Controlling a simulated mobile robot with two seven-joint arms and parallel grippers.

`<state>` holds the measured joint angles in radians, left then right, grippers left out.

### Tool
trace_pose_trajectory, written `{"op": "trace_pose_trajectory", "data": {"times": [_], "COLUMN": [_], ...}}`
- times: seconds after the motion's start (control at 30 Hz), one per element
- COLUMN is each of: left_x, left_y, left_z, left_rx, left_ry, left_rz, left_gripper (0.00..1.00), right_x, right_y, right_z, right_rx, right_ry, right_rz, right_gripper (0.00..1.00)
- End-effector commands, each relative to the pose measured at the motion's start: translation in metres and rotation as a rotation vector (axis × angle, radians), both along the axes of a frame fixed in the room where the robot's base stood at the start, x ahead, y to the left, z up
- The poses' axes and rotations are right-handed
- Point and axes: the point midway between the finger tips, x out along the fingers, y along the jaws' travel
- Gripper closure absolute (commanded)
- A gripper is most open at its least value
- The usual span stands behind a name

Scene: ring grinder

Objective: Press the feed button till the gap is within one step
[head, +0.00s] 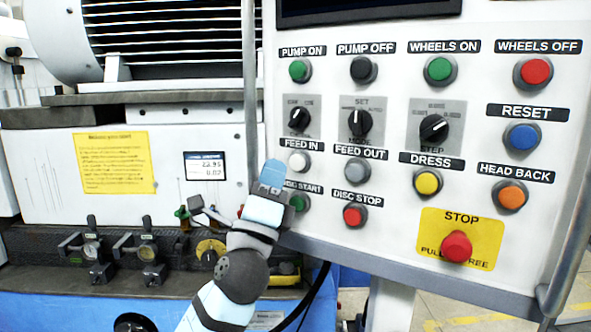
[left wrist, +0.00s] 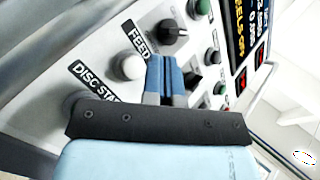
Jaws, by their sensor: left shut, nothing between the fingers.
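The white FEED IN button (head: 298,161) is on the grey-white control panel (head: 400,220), under its label. It also shows in the left wrist view (left wrist: 128,67). The grey FEED OUT button (head: 357,171) is to its right. My left gripper (head: 273,173) is shut and empty, its blue fingertips just left of FEED IN in the head view. In the left wrist view the fingers (left wrist: 165,75) appear beside the white button; I cannot tell whether they touch the panel. A small readout (head: 205,166) on the machine shows two numbers, possibly 22.95 and 0.02. My right gripper is not in view.
The DISC START button (head: 298,202) is partly behind my left gripper. A DISC STOP button (head: 355,215) and a red STOP button (head: 456,247) are lower on the panel. Selector knobs (head: 359,121) protrude above the feed buttons. A vertical grey bar runs along the panel's left edge.

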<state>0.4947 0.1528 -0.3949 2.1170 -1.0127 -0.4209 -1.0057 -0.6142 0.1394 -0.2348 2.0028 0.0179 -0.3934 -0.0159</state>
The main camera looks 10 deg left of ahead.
Motion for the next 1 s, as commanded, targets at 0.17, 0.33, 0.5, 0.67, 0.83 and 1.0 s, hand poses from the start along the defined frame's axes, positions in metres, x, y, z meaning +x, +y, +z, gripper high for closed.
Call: {"op": "trace_pose_trajectory", "data": {"times": [0.17, 0.33, 0.5, 0.67, 0.83, 1.0], "left_x": [0.014, 0.019, 0.019, 0.019, 0.019, 0.019], "left_y": [-0.004, -0.006, -0.006, -0.006, -0.006, -0.006], "left_z": [-0.001, 0.000, 0.000, 0.000, 0.000, 0.000], "left_rx": [-0.002, -0.001, -0.001, -0.001, -0.001, -0.001], "left_ry": [0.001, 0.000, 0.000, 0.000, 0.000, 0.000], "left_rz": [0.000, 0.000, -0.001, -0.001, -0.001, -0.001], "left_gripper": [1.00, 1.00, 1.00, 1.00, 1.00, 1.00], "right_x": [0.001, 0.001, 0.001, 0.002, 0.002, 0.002], "right_y": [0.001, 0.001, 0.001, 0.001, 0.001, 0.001], "right_z": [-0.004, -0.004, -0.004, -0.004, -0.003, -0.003], "right_rx": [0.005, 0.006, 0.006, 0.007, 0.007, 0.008], "right_ry": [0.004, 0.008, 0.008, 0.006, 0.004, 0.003], "right_rz": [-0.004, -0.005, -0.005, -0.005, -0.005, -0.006], "right_gripper": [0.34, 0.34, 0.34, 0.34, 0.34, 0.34]}}
